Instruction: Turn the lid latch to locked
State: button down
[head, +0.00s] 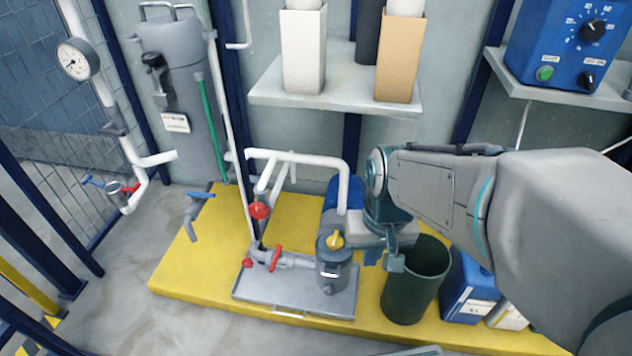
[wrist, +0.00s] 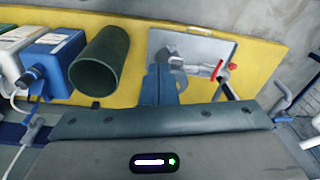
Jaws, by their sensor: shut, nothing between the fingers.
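The yellow latch (head: 336,240) sits on the lid of a dark grey cylindrical housing (head: 333,270), on a grey metal plate (head: 290,298). I cannot tell whether it is locked. My gripper (head: 384,261) is just right of the housing, pointing down, shut and empty, apart from the latch. In the wrist view my gripper (wrist: 159,84) is at the middle, in front of the housing (wrist: 168,57), which it partly hides. The latch cannot be made out there.
White pipes (head: 300,158) and a red-handled valve (head: 276,258) stand left of the housing. A dark green bin (head: 411,290) and a blue canister (head: 467,290) are close on the right. The yellow platform (head: 190,262) is mostly clear at left.

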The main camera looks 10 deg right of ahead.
jog(key=w+d+f+m+g+y+p, duration=0.1)
jog(key=w+d+f+m+y+p, duration=0.1)
jog(key=w+m+p, duration=0.3)
jog(key=m+t+y+p, duration=0.3)
jog(key=m+y+p, duration=0.4)
jog(key=m, duration=1)
send_near(335, 239)
jog(key=s+d+r+h, duration=0.1)
jog(key=s+d+r, duration=0.1)
jog(key=s+d, duration=0.3)
jog(key=b+x, duration=0.1)
jog(key=x, duration=0.3)
jog(key=w+b+x, duration=0.1)
jog(key=x, duration=0.3)
jog(key=r+b+x, duration=0.1)
jog(key=x, duration=0.2)
jog(key=shift+w+a+f+b, duration=0.35)
jog(key=shift+w+a, duration=0.1)
jog(key=shift+w, duration=0.05)
jog(key=shift+w+a+r, duration=0.1)
jog(key=shift+w+a, duration=0.15)
jog(key=shift+a, duration=0.35)
jog(key=shift+t, duration=0.3)
jog(key=shift+s+b, duration=0.1)
jog(key=shift+b, duration=0.2)
